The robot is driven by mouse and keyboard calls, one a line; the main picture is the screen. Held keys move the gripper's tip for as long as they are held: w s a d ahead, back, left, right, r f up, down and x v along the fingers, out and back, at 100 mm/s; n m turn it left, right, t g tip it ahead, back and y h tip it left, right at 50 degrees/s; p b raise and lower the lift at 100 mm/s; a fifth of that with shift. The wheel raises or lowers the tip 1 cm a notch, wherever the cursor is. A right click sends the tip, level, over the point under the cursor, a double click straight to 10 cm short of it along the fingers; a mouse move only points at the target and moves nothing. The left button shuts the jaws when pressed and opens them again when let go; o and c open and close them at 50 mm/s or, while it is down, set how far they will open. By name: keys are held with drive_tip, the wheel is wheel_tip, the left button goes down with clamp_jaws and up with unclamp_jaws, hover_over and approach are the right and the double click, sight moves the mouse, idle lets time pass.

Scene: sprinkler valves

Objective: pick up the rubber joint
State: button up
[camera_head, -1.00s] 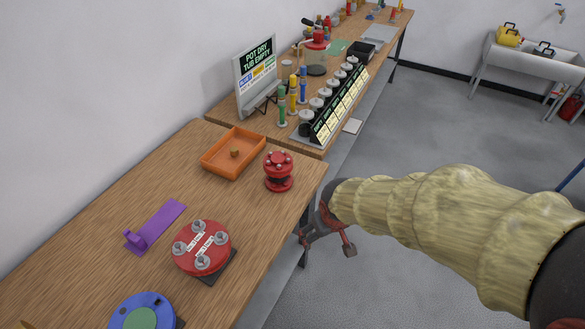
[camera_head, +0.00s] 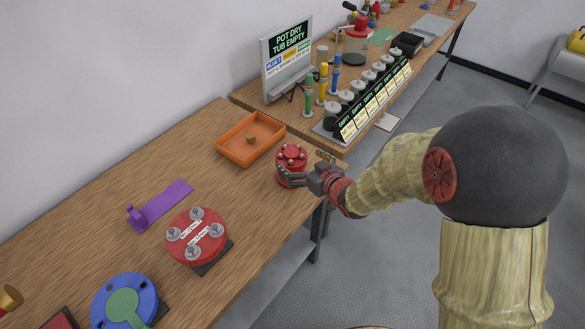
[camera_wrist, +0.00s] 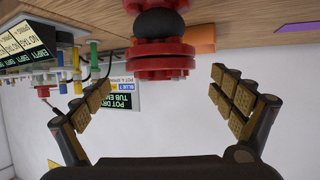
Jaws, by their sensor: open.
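The rubber joint (camera_head: 291,157) has red bolted flanges and a black bulging middle. It stands upright on the wooden bench near its right edge. In the wrist view, which is upside down, the joint (camera_wrist: 160,66) lies between my two open fingers, with gaps on both sides. My gripper (camera_head: 283,176) reaches in from the right at the joint, and its fingers partly cover the joint's lower part in the head view. The gripper (camera_wrist: 163,64) holds nothing.
An orange tray (camera_head: 222,152) with a small brown piece stands just behind the joint. A red bolted flange (camera_head: 190,243), purple bracket (camera_head: 165,203) and blue disc (camera_head: 100,300) lie nearer. A sign (camera_head: 287,60), coloured valves and a label rack (camera_head: 372,103) stand farther back.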

sight(289, 153)
drive_tip(key=b+x, duration=0.1)
drive_tip(key=x, duration=0.4)
drive_tip(key=shift+a+f+b, duration=0.15)
drive_tip(key=shift+f+b, duration=0.05)
drive_tip(key=shift+b, duration=0.15)
drive_tip(key=shift+w+a, duration=0.1)
drive_tip(key=shift+w, duration=0.15)
drive_tip(key=shift+c, duration=1.3)
drive_tip(key=c, duration=1.9)
drive_tip(key=shift+w+r, duration=0.1)
drive_tip(key=shift+r, duration=0.05)
drive_tip(key=shift+c, duration=0.2)
drive_tip(key=shift+r, duration=0.15)
